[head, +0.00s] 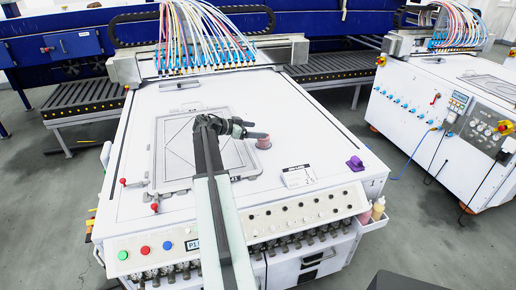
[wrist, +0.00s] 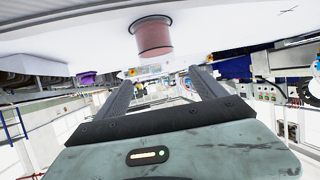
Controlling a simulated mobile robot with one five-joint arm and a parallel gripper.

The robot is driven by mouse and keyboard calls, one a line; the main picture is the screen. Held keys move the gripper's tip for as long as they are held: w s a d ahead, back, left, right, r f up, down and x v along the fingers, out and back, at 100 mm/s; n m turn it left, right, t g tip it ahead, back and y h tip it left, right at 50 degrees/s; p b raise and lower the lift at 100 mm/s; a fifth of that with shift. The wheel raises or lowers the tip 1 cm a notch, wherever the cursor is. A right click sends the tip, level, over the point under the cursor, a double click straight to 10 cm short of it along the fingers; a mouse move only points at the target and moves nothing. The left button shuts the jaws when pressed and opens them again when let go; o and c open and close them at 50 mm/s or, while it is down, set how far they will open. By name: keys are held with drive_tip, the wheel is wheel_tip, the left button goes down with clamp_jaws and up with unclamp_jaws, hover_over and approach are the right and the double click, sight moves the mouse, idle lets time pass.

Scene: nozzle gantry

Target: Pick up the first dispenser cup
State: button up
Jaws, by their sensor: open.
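A pinkish-red dispenser cup (head: 263,141) stands on the white machine top, just right of the square frame. It also shows in the wrist view (wrist: 153,38) as a round cup with dark rims, at the top middle, and the white surface appears above it. My gripper (head: 243,130) is in the head view just left of the cup. In the wrist view my gripper (wrist: 160,80) has its two dark fingers apart with nothing between them. The cup appears beyond the fingertips and apart from them. Whether the gripper touches the cup in the head view is hard to tell.
A grey square frame (head: 160,165) lies on the machine top under my arm. A white label card (head: 298,176) and a purple object (head: 355,163) are toward the front right. The gantry (head: 210,55) with many coloured hoses spans the back.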

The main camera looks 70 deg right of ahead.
sight(269, 137)
drive_tip(key=f+b, duration=0.2)
drive_tip(key=f, duration=0.1)
drive_tip(key=shift+w+f, duration=0.2)
drive_tip(key=shift+b+x, duration=1.45)
drive_tip(key=shift+x, duration=2.55)
drive_tip(key=shift+a+r, duration=0.1)
drive_tip(key=shift+r, duration=0.05)
clamp_jaws()
drive_tip(key=r+p, duration=0.2)
drive_tip(key=a+r+p, duration=0.1)
drive_tip(key=r+p, duration=0.1)
drive_tip(key=w+a, duration=0.1)
drive_tip(key=a, duration=0.3)
drive_tip(key=w+a, duration=0.2)
drive_tip(key=a, duration=0.3)
drive_tip(key=w+a+r+p, duration=0.1)
drive_tip(key=w+a, duration=0.1)
drive_tip(key=a, duration=0.3)
drive_tip(key=shift+a, duration=0.1)
